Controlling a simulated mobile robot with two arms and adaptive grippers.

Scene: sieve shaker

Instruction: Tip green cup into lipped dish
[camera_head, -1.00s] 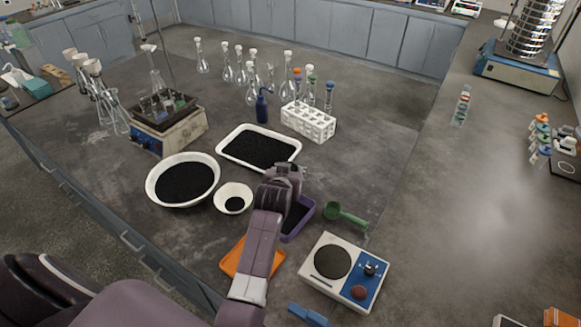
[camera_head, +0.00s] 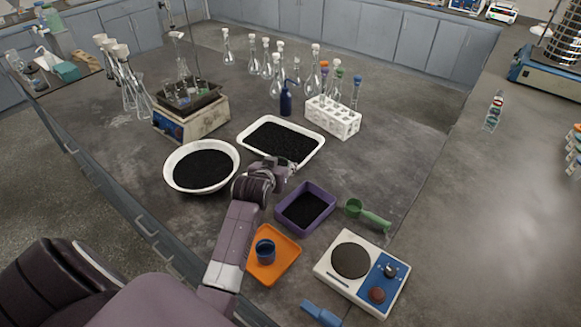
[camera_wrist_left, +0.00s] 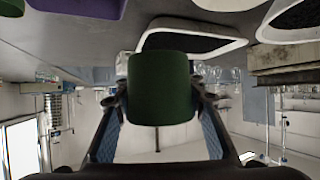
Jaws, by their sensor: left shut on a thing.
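My left gripper (camera_head: 284,168) is shut on the green cup (camera_wrist_left: 161,90), which fills the space between the fingers in the left wrist view. In the head view the gripper hides the cup, and its tilt and contents cannot be told. The gripper is above the table near the front edge of a white rectangular tray (camera_head: 318,152) of black grains. A round white wide-rimmed dish (camera_head: 170,181) with black grains is to its left. Which of these is the lipped dish I cannot tell. My right gripper is out of view.
A purple tray (camera_head: 329,193) of black grains and a green scoop (camera_head: 370,215) lie right of the gripper. An orange tray (camera_head: 284,263) with a blue cup (camera_head: 264,251) and a hotplate (camera_head: 330,281) are nearer. A tube rack (camera_head: 335,120) and flasks stand behind.

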